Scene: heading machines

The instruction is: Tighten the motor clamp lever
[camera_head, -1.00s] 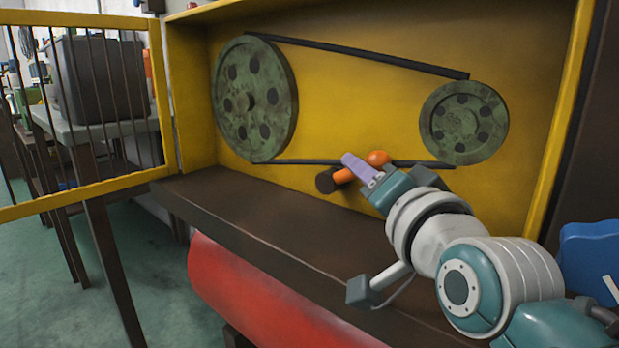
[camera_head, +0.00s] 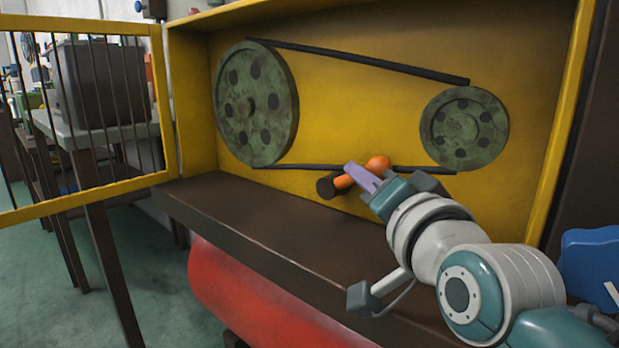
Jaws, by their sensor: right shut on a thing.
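The orange clamp lever (camera_head: 343,182) runs from a dark round hub (camera_head: 326,187) up and right to an orange ball knob (camera_head: 378,163). It sits low in the yellow housing, just below the lower belt. My right gripper (camera_head: 358,175) reaches in from the lower right. Its purple fingers are shut on the orange lever between hub and knob and hide part of its middle. My left gripper is out of view.
A large green pulley (camera_head: 255,104) and a small one (camera_head: 464,126) carry a dark belt (camera_head: 365,60). A brown ledge (camera_head: 260,225) lies below, above a red tank (camera_head: 270,300). The barred yellow guard (camera_head: 90,190) stands open at the left.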

